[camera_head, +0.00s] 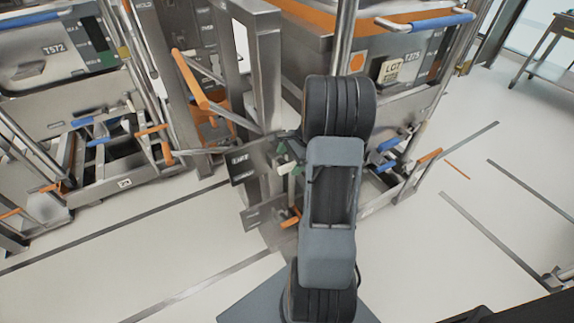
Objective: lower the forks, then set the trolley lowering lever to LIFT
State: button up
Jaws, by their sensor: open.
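A dark plate with white lettering that looks like LIFT (243,165) stands on the steel trolley mast, left of my arm. A second dark plate (264,213) sits below it, its lettering too small to read. A short orange lever end (291,218) shows beside the lower plate, partly hidden by my arm. My gripper (289,160) is by the right side of the upper plate, open, with greenish fingertips; my arm hides part of it. I cannot tell whether it touches anything. The forks cannot be made out clearly.
A large orange-handled bar (191,82) slants across the mast at upper left. A steel bin marked T572 (66,52) stands left, and another bin (400,62) with a blue handle (443,21) stands behind my arm. Pale floor with dark strips is clear at right and lower left.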

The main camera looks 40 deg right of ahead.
jog(key=shift+x, duration=1.05)
jog(key=shift+s, duration=0.1)
jog(key=c, duration=1.3)
jog(key=shift+s+a+f+b, duration=0.15)
jog(key=shift+f+b, duration=0.1)
jog(key=shift+b, duration=0.45)
jog(key=shift+c, duration=0.2)
